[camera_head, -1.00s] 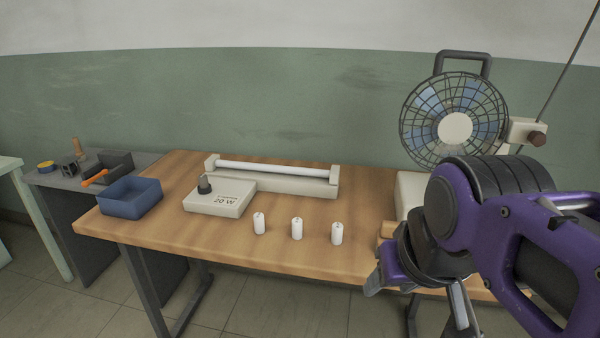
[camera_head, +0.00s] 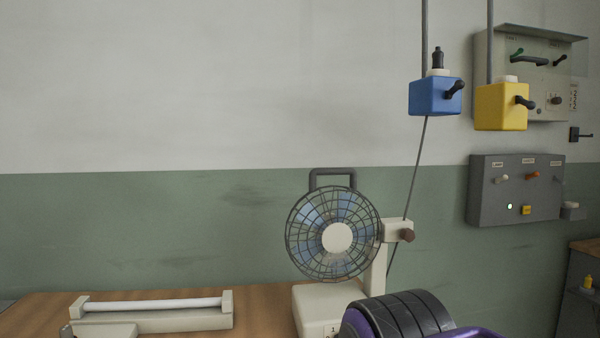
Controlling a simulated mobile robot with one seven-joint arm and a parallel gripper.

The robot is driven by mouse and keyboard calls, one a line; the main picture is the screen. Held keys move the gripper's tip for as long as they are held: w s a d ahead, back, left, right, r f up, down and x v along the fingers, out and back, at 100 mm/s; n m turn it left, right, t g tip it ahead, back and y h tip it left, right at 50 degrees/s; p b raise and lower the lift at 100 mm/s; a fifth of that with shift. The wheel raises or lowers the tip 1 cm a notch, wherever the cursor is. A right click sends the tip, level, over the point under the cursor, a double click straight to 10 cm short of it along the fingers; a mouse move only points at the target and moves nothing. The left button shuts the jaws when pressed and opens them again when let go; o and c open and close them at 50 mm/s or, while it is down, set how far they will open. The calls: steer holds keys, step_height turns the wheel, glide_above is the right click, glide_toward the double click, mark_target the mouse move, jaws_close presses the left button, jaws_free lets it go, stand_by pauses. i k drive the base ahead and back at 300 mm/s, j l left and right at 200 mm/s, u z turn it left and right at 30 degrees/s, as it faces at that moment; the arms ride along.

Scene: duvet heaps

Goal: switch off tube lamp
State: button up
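The tube lamp (camera_head: 150,305) lies on the wooden table at the lower left of the head view. It has a white tube held between two cream end blocks on a cream base. I cannot tell whether it is lit. A cream box (camera_head: 100,331) in front of it is cut off by the frame's bottom edge. A grey control box (camera_head: 517,190) on the wall at the right has a row of small labelled switches, a glowing green light and a yellow button. The labels are too small to read surely. Part of my arm shows at the bottom, but my gripper is outside the frame.
A caged fan (camera_head: 337,237) stands on the table (camera_head: 262,296), right of the lamp. A blue box (camera_head: 435,97) and a yellow box (camera_head: 501,107), each with a black lever, hang from pipes. A pale panel (camera_head: 551,75) with levers is behind them. A bench (camera_head: 586,246) stands far right.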

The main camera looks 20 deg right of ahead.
mark_target(504, 178)
steer(key=z, duration=1.65)
